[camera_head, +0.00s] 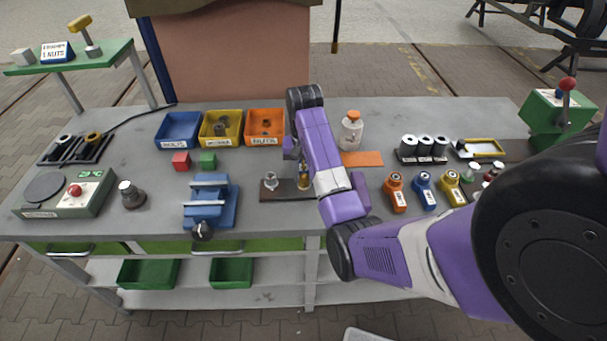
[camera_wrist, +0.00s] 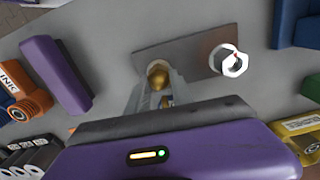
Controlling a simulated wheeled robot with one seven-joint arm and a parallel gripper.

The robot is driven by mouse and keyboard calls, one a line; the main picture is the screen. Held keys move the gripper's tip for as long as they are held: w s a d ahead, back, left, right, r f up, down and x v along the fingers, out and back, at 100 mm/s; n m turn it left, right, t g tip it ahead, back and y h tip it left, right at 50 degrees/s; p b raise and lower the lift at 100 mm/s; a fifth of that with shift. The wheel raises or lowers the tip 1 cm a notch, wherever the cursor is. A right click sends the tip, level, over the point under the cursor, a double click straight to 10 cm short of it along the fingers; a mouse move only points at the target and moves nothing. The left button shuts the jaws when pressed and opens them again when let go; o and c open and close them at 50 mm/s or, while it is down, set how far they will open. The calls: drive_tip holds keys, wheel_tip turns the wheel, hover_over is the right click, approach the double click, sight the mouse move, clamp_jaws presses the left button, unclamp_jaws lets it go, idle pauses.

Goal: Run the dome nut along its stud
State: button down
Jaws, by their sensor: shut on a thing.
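The brass dome nut (camera_wrist: 158,76) sits between the fingers of my gripper (camera_wrist: 160,92) in the wrist view, and the fingers are shut on it. It stands over one end of a dark flat plate (camera_wrist: 188,53). The stud under the dome nut is hidden, so I cannot tell how far along it the nut is. At the plate's other end stands a silver hex nut (camera_wrist: 235,64). In the head view the plate (camera_head: 286,194) lies on the grey bench, with the brass piece (camera_head: 304,182) below my gripper and the silver nut (camera_head: 271,181) to its left.
A blue vise (camera_head: 209,203) stands left of the plate. Blue, yellow and orange bins (camera_head: 265,127) stand behind. An orange pad (camera_head: 362,159) and a bottle (camera_head: 352,133) are behind to the right.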

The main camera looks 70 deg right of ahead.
drive_tip(key=m, duration=0.4)
drive_tip(key=shift+d+r+m, duration=0.1)
drive_tip(key=shift+r+m, duration=0.15)
drive_tip(key=shift+m, duration=0.05)
drive_tip(key=m, duration=0.4)
drive_tip(key=shift+m, duration=0.3)
drive_tip(key=m, duration=0.4)
drive_tip(key=shift+s, duration=0.15)
drive_tip(key=m, duration=0.8)
drive_tip(key=shift+a+m, duration=0.25)
drive_tip(key=shift+m, duration=0.05)
drive_tip(key=m, duration=0.3)
drive_tip(key=shift+a+f+m+b, duration=0.1)
drive_tip(key=shift+m+b, duration=0.2)
drive_tip(key=shift+b, duration=0.05)
drive_tip(key=m+b, duration=0.1)
drive_tip(key=m, duration=0.3)
drive_tip(key=shift+a+m+b, duration=0.1)
drive_tip(key=shift+m+b, duration=0.2)
drive_tip(key=shift+b, duration=0.05)
drive_tip(key=m+b, duration=0.2)
drive_tip(key=m, duration=0.1)
drive_tip(key=shift+f+m, duration=0.15)
drive_tip(key=shift+m, duration=0.15)
drive_tip(key=m+b, duration=0.2)
drive_tip(key=shift+m+b, duration=0.3)
drive_tip(key=shift+b, duration=0.1)
drive_tip(key=shift+m+b, duration=0.5)
drive_tip(key=shift+b, duration=0.55)
